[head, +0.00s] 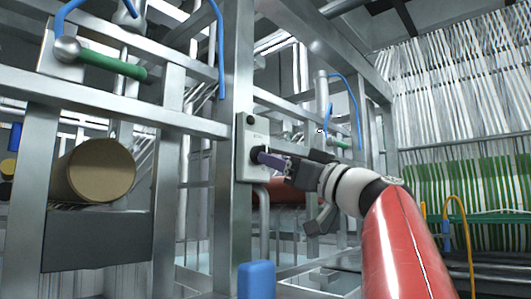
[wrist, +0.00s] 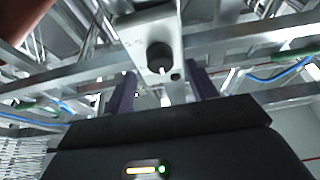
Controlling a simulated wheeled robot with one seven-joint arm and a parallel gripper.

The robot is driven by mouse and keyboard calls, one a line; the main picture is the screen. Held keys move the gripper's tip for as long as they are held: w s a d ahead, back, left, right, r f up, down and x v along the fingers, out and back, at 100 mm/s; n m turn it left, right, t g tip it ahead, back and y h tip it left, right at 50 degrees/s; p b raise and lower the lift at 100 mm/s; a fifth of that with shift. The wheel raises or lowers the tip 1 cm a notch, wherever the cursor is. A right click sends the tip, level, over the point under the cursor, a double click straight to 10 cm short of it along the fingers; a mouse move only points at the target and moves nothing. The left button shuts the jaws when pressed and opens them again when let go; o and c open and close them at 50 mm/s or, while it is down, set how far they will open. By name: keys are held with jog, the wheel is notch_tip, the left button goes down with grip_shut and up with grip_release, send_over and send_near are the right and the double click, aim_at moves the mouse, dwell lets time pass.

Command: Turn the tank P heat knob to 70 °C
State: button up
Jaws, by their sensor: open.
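The heat knob (wrist: 159,57) is a round black dial on a pale grey control box (wrist: 135,32). A white mark shows at its lower edge in the wrist view; the scale print is too small to read. In the head view the box (head: 252,127) is fixed to a steel post, and the knob is partly hidden behind my gripper. My gripper (head: 264,157) points at the box with its purple fingers close to the knob. In the wrist view the open fingers (wrist: 163,82) stand apart, below and to either side of the knob, with nothing between them.
Steel posts and rails surround the box. A valve with a green handle (head: 112,65) is at the upper left, above a tan roll (head: 97,170). A blue block (head: 256,280) is below the box. White and green webbing (head: 460,180) hangs at the right.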

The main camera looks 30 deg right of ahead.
aim_at(254, 152)
jog(key=shift+p+x, duration=0.5)
jog(key=shift+x, duration=1.1)
jog(key=shift+c, duration=0.5)
jog(key=c, duration=0.9)
